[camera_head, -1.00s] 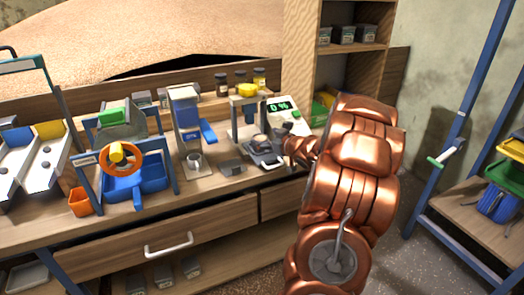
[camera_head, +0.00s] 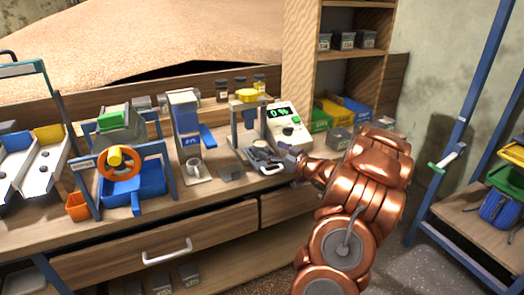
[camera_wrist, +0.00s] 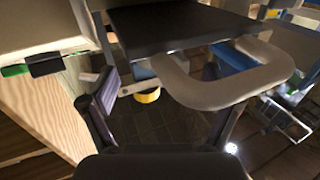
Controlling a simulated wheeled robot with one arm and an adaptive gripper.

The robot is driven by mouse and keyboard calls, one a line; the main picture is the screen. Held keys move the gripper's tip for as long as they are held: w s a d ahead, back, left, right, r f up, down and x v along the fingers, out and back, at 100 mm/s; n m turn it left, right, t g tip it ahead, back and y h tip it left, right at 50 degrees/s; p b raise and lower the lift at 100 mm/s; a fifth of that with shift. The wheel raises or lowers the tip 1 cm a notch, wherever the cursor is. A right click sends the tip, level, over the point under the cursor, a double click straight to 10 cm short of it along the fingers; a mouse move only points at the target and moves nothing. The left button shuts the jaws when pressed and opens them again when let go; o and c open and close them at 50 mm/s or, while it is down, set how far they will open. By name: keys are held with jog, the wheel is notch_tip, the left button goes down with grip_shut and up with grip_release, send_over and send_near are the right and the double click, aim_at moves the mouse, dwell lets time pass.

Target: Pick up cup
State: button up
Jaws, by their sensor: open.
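A pale loop handle (camera_head: 271,169) lies close to my fingers there. In the wrist view my gripper (camera_wrist: 160,80) is open, and the pale loop handle (camera_wrist: 225,98) crosses in front of the right finger. The handle joins a dark flat body (camera_wrist: 185,28). I cannot tell whether this is also a cup or whether a finger touches it.
A white meter (camera_head: 285,122) with a green display stands just behind my gripper. Coloured bins (camera_head: 338,110) stand at the right end. The bench front edge has drawers (camera_head: 160,250) below.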

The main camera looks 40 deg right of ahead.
aim_at(266, 147)
jog(key=shift+w, duration=2)
jog(key=c, duration=1.4)
